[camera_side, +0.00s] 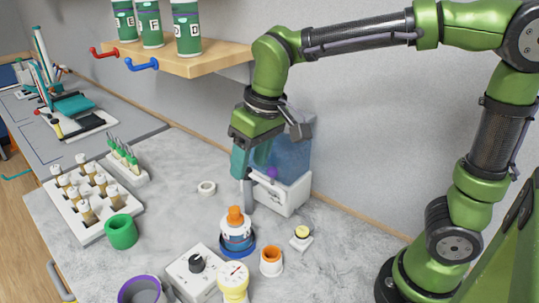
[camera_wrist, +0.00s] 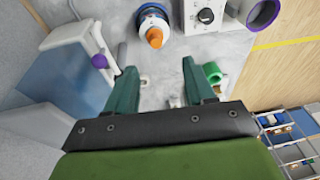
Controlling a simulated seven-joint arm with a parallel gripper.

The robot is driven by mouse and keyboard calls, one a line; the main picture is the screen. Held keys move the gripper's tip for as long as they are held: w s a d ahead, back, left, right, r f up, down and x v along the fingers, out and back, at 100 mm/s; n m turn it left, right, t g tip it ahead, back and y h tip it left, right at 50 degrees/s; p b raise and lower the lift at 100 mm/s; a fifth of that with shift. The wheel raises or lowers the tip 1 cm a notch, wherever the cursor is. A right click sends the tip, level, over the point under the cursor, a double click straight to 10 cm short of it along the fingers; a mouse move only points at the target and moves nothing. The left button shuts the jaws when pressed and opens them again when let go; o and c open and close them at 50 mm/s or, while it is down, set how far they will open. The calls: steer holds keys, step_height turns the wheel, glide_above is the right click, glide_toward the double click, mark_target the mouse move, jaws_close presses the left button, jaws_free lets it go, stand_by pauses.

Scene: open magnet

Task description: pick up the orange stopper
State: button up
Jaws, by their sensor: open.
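An orange stopper (camera_side: 235,215) stands on top of a white flask with a blue base (camera_side: 237,246), near the middle of the bench. In the wrist view the orange stopper (camera_wrist: 155,38) shows at the top, beyond the fingertips. My gripper (camera_side: 250,162) is open and empty, above and behind the flask and in front of the blue-tanked dispenser. In the wrist view my gripper (camera_wrist: 159,68) has its two green fingers wide apart, with bench between them. A second orange piece (camera_side: 271,254) sits in a small white cup to the right of the flask.
The dispenser (camera_side: 283,165) with a purple knob stands close beside my gripper. A wooden shelf (camera_side: 195,64) holds green cups at upper left.

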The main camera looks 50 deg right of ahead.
steer(key=w+a+r+h, duration=0.1)
steer(key=w+r, duration=0.1)
steer(key=w, duration=0.1)
glide_above(234, 209)
steer(key=s, duration=0.1)
steer(key=shift+g, duration=0.4)
steer(key=f, duration=1)
steer(key=shift+s+a+f, duration=0.2)
steer(key=shift+a+f, duration=0.05)
steer(key=shift+a, duration=0.1)
steer(key=shift+w+d+f, duration=0.1)
steer(key=shift+w+f, duration=0.1)
steer(key=shift+f, duration=0.85)
steer(key=shift+w+d+f, duration=0.15)
steer(key=shift+f, duration=0.9)
steer(key=shift+w+d+f, duration=0.1)
steer(key=shift+w+f, duration=0.1)
steer(key=shift+f, duration=0.85)
jaws_close()
steer(key=shift+r, duration=0.1)
